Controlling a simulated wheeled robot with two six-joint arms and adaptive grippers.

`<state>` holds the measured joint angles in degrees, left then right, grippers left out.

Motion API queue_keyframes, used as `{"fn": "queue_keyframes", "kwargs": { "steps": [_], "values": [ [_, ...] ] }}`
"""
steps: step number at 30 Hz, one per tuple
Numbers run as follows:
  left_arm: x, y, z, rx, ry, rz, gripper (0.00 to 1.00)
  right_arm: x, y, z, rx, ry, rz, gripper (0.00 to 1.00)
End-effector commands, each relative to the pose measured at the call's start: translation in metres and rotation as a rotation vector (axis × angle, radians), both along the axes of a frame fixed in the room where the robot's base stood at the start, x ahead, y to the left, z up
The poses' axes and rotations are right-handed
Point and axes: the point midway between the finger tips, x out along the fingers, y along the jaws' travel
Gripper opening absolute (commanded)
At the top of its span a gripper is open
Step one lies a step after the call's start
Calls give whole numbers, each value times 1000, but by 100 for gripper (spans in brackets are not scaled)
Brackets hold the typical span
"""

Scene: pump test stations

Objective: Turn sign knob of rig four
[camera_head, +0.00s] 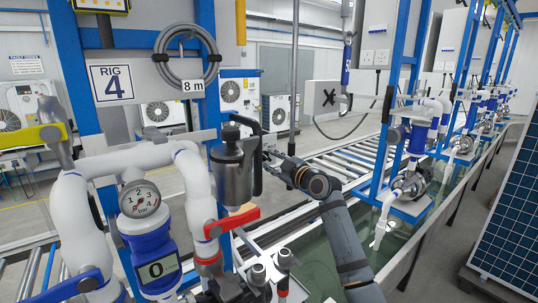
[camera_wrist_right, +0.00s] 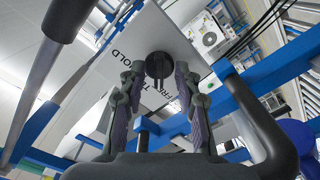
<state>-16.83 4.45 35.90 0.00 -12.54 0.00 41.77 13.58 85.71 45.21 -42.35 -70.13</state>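A black round knob (camera_wrist_right: 159,66) sits on a light grey panel (camera_wrist_right: 128,48) with dark lettering in the right wrist view. The lettering is partly covered. My right gripper (camera_wrist_right: 158,76) is open, with one finger on each side of the knob and a visible gap at each side. In the head view my right gripper (camera_head: 271,151) is small and partly hidden behind a dark jug-shaped object (camera_head: 236,170). The knob cannot be made out there. A sign reading RIG 4 (camera_head: 112,84) hangs on the blue frame at the left. My left gripper is not in view.
White pipes (camera_head: 120,163), a pressure gauge (camera_head: 139,199), and red (camera_head: 232,222) and yellow (camera_head: 38,135) handles crowd the left foreground. A hose coil (camera_head: 187,57) hangs above. A dark upright rod (camera_head: 294,70) stands near my right wrist. A roller conveyor (camera_head: 345,162) lies behind.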

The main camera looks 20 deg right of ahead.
Motion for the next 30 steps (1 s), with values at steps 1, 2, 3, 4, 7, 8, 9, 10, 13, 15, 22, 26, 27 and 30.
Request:
{"fn": "queue_keyframes", "kwargs": {
  "steps": [1, 2, 3, 4, 7, 8, 9, 10, 13, 15, 22, 26, 27, 30],
  "values": [
    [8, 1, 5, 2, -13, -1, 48, 5, 2, 2, 2, 1, 1, 33],
    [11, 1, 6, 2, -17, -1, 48, 7, 3, 1, 1, 1, 1, 33],
    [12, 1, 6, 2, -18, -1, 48, 9, 4, 1, 1, 1, 1, 33],
    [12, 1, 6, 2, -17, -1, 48, 10, 4, 0, 1, 1, 1, 33],
    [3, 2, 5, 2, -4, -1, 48, 12, 5, 0, -1, -1, 1, 33],
    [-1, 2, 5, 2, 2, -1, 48, 12, 5, 0, -1, -1, 1, 33],
    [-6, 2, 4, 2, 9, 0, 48, 12, 5, -1, -1, -1, 1, 33],
    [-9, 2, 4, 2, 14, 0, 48, 12, 5, -1, -1, -1, 1, 33],
    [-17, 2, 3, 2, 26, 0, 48, 11, 5, -1, -1, 0, 1, 29],
    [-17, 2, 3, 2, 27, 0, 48, 11, 5, -1, -1, 0, 1, 19],
    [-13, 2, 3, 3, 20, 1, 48, 11, 5, -1, -1, 0, 1, 0],
    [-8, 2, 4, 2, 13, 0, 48, 11, 5, -1, 0, 1, 1, 0],
    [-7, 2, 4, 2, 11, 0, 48, 11, 5, -1, 2, 1, 1, 0],
    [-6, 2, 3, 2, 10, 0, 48, 11, 5, -1, 15, 6, 1, 0]
  ]
}}
